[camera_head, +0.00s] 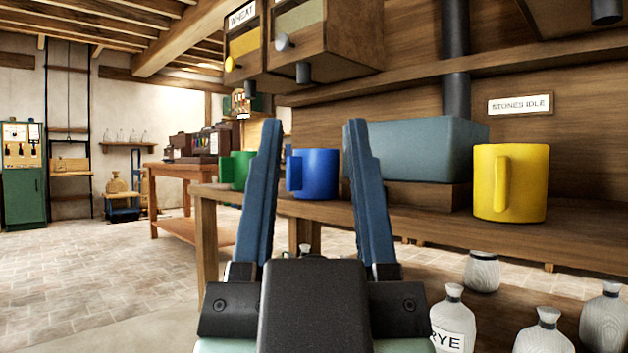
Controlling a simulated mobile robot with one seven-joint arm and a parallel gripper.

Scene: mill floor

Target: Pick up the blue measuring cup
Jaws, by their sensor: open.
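The blue measuring cup (318,174) stands upright on a wooden bench, its handle on its left side. In the picture it shows between the two fingers of my gripper (313,135). My gripper is open and empty, its fingers pointing up and forward. The cup appears beyond the fingers and is not held; the exact gap is hard to judge. The left finger covers part of the green cup beside it, and the blue cup's right edge is close to the right finger in the picture.
A green cup (236,172) stands left of the blue one. A blue-grey bin (420,149) and a yellow cup (523,183) stand to the right. Wooden hoppers (350,40) hang above the bench (420,222). Several sacks (455,312) sit below. Open floor (110,275) lies left.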

